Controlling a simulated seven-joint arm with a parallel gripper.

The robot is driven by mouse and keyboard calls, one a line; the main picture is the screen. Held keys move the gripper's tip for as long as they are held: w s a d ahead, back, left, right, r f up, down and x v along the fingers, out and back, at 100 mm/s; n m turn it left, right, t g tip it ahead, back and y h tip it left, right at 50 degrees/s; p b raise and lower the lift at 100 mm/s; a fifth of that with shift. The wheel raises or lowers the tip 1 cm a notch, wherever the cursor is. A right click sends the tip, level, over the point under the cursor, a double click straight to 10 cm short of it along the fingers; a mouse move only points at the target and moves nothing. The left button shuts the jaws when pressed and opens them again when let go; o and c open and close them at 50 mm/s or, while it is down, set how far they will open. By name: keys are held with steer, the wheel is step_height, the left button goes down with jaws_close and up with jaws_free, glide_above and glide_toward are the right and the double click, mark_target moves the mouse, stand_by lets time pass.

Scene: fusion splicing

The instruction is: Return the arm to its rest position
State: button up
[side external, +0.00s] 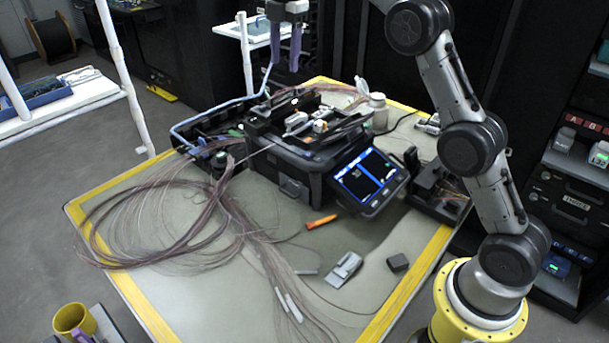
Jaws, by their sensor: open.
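My gripper (285,48) hangs at the top of the side external view, with its two purple fingers apart and pointing down. Nothing shows between them. It is above and behind the fusion splicer (292,176), apart from it. My arm (452,88) rises from its yellow base at the right and passes out of the top of the picture. The splicer is a black unit with its top open and a lit blue screen (367,178) at its front right.
Loose coils of fiber cable (150,215) cover the left of the table (215,290). An orange tool (321,222), a grey tool (345,269) and a small dark block (398,262) lie in front. A white bottle (378,112) stands behind. Black cabinets line the back.

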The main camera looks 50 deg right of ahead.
steer(key=s+a+r+t, duration=0.1)
steer(key=s+a+r, duration=0.2)
steer(key=s+r, duration=0.7)
steer(key=s+a+m+t, duration=0.15)
steer(key=s+m, duration=0.25)
steer(key=s, duration=0.9)
steer(key=s+f+m+t, duration=0.2)
steer(key=s+f+m, duration=1.2)
steer(key=f, duration=0.4)
steer(key=shift+s+a+f, duration=0.2)
steer(key=shift+s+a, duration=0.1)
steer(key=shift+s, duration=0.1)
steer(key=shift+c, duration=0.3)
